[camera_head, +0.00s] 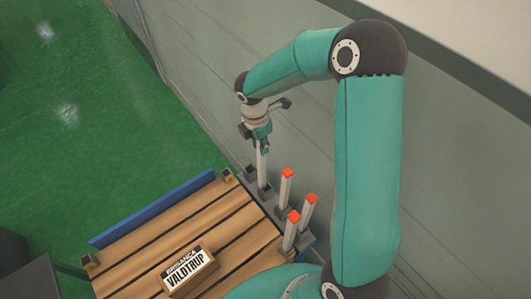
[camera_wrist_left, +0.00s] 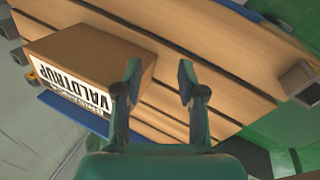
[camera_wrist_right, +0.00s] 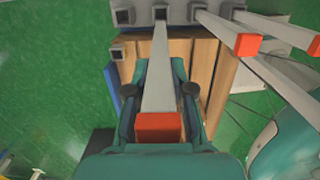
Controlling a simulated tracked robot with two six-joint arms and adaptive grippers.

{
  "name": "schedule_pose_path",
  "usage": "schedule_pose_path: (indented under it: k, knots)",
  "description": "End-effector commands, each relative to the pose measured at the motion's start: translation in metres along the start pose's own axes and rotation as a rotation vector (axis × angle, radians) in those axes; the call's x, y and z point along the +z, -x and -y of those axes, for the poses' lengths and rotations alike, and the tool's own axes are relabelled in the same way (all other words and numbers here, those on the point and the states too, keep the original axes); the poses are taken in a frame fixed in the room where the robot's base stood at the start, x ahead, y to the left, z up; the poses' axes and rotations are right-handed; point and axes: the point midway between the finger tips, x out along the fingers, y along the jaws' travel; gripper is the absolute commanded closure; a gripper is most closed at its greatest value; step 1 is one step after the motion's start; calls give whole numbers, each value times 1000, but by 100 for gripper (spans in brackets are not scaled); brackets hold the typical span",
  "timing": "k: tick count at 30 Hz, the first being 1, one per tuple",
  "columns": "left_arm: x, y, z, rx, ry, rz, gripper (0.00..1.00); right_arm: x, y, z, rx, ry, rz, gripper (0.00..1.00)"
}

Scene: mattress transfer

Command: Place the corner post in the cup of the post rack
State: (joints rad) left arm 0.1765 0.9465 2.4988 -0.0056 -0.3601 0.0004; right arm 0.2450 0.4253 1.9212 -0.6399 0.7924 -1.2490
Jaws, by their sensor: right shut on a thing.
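My right gripper (camera_head: 262,140) is shut on a pale grey corner post (camera_head: 262,165) with a red end. The post hangs close to upright; its red end shows near the palm in the right wrist view (camera_wrist_right: 158,128). Its lower end meets a dark cup (camera_head: 266,192) of the post rack; I cannot tell whether it is inside or just above. Another cup (camera_head: 250,172) beside it looks empty. My left gripper (camera_wrist_left: 160,75) is open and empty over the slatted bed, close to a box; it does not show in the head view.
Several red-topped posts (camera_head: 287,186) stand in the rack near the held post. A brown box labelled VALDTRUP (camera_head: 188,272) lies on the wooden slats (camera_head: 150,240). A blue rail (camera_head: 150,208) edges the bed. A grey wall (camera_head: 215,90) runs behind the rack.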

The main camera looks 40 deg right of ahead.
Motion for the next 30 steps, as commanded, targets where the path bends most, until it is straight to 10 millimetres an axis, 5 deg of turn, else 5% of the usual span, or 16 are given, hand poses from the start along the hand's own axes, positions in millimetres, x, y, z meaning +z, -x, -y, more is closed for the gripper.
schedule_pose_path:
  k: [2, 21, 30]
  knots:
    - [0, 5, -2, 0, 0, 0, 60, 16, 0, 0, 0, -5, 0, 100]
    - [0, -54, 19, 0, 0, 0, 60, 8, -70, 1, 0, -1, 0, 100]
    - [0, -54, 20, 0, 0, 0, 60, 8, -71, 1, 1, -1, 0, 100]
